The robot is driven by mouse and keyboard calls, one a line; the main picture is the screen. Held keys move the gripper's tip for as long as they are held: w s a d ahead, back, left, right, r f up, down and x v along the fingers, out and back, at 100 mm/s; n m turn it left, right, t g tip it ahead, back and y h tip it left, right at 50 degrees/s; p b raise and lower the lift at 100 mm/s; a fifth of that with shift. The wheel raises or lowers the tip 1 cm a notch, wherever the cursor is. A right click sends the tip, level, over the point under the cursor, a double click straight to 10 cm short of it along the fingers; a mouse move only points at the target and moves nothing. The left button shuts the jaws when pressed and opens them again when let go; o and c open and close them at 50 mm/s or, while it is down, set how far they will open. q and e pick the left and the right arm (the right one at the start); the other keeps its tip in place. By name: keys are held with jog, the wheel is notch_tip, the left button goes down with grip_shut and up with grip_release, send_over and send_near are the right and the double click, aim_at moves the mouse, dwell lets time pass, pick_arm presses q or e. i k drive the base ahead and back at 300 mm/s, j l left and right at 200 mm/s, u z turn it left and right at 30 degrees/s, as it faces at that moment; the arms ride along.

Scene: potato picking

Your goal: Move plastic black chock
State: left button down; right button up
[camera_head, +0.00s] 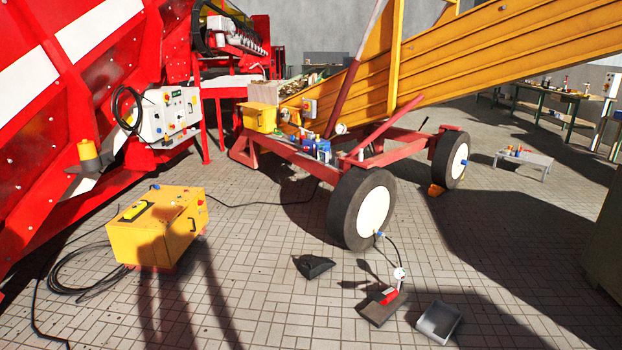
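The black plastic chock (313,266) lies on the paved floor in the head view. It is a dark, low block, apart from the large near wheel (362,208) and to its lower left. The wheel has a black tyre and a white hub and carries a red frame with a yellow conveyor above. Neither of my grippers is in view.
A dark device with a red part (380,306) stands right of the chock, a hose rising from it towards the wheel. A grey tray (438,321) lies beside it. A yellow box (157,228) with cables stands left. An orange block (435,190) lies by the far wheel.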

aim_at(311, 270)
jog(key=i, duration=2.3)
